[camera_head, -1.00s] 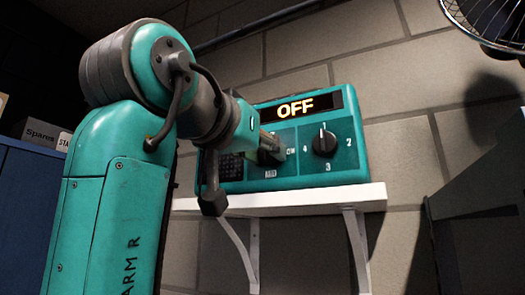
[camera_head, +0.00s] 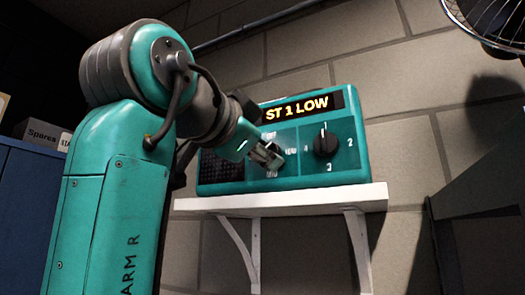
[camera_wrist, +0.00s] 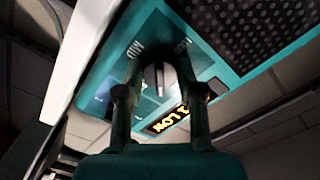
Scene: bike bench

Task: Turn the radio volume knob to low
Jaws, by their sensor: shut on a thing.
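The teal radio (camera_head: 348,165) stands on a white wall shelf, and its display (camera_head: 303,105) reads "ST 1 LOW". The volume knob (camera_wrist: 158,78) is between the fingers of my gripper (camera_wrist: 160,92) in the wrist view. My gripper (camera_head: 272,158) is shut on this knob at the radio's front and hides most of it in the head view. A second black knob (camera_head: 325,143), with numbers around it, sits to the right with its pointer up. The speaker grille (camera_wrist: 235,30) shows in the wrist view.
The white shelf (camera_head: 300,201) on brackets lies just under the radio. A blue cabinet (camera_head: 25,215) with boxes (camera_head: 42,133) on top stands at the left.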

